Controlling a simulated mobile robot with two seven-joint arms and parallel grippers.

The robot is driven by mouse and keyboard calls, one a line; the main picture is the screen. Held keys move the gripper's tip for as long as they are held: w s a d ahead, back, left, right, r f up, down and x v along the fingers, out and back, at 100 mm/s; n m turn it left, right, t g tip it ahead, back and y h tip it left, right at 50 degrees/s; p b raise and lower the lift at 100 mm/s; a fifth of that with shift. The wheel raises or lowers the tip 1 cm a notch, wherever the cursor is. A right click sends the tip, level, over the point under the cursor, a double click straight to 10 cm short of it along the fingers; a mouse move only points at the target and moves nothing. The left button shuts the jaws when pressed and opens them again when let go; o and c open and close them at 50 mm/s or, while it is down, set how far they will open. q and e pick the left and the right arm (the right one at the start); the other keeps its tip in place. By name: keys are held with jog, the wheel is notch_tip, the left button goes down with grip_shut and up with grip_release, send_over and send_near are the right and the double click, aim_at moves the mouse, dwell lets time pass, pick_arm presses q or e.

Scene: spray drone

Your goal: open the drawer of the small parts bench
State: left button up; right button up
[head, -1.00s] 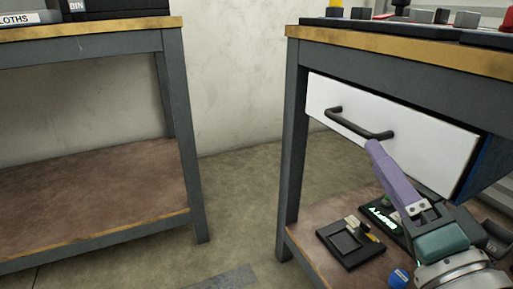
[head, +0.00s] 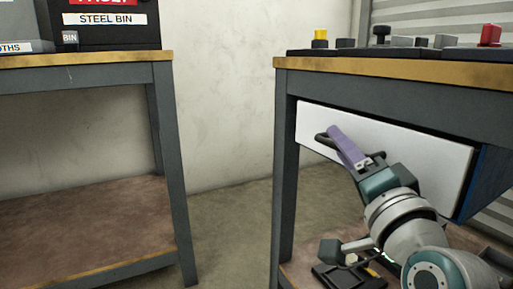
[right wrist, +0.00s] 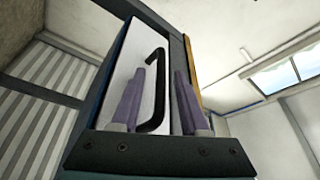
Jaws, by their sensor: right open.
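The small parts bench (head: 420,80) stands at the right with a wooden top edge and grey frame. Under its top is the drawer's white front (head: 425,150), also in the right wrist view (right wrist: 119,75); a dark blue side (head: 487,178) shows at its right end. The black bar handle (head: 323,143) is partly hidden behind my right gripper (head: 335,132). In the right wrist view, the gripper's purple fingers (right wrist: 160,78) are apart, with the handle (right wrist: 157,110) appearing between them; contact cannot be told. My left gripper is out of view.
Another bench (head: 90,68) stands at the left, with a dark steel bin (head: 110,38) on it. Small parts, including a red one (head: 489,35), stand on the right bench. Dark trays (head: 345,278) lie on its lower shelf. Floor is clear between the benches.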

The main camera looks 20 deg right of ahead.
grip_shut()
dwell(1.4)
